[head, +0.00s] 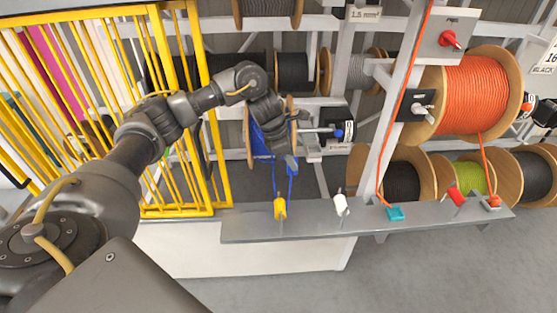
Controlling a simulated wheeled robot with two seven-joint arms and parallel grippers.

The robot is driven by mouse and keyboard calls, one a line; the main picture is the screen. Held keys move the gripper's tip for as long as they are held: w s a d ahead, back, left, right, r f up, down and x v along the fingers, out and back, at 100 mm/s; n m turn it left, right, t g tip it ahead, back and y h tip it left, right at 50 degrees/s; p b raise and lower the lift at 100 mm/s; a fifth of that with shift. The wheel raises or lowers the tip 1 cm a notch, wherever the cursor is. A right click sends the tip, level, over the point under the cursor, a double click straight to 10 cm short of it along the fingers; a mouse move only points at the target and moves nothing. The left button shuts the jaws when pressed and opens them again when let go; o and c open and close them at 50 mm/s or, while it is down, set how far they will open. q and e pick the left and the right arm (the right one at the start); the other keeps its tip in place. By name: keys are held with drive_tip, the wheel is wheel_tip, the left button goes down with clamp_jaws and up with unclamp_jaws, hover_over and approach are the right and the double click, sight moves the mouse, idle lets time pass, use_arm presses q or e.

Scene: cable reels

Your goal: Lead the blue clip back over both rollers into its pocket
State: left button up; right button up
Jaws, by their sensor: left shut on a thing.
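My left gripper (288,147) is shut on the blue clip (291,162), just in front of the blue reel (260,138). The gripper hides part of the reel and the clip's upper end. Blue cable (274,178) hangs in two strands, from the reel and from the clip, down to the yellow roller (280,208) on the grey ledge. The white roller (340,205) stands to its right, with no blue cable on it. I cannot single out the clip's pocket. My right gripper is out of view.
A yellow barred gate (205,105) stands left of the reel. To the right are a slanted grey post (393,110), an orange cable reel (478,92), a teal block (395,213) with orange cable, and a red roller (456,196). The grey ledge (310,222) is clear between the rollers.

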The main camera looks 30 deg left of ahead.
use_arm(q)
drive_tip(key=w+d+b, duration=0.2)
drive_tip(key=w+d, duration=0.6)
idle(0.4)
drive_tip(key=shift+s, duration=0.1)
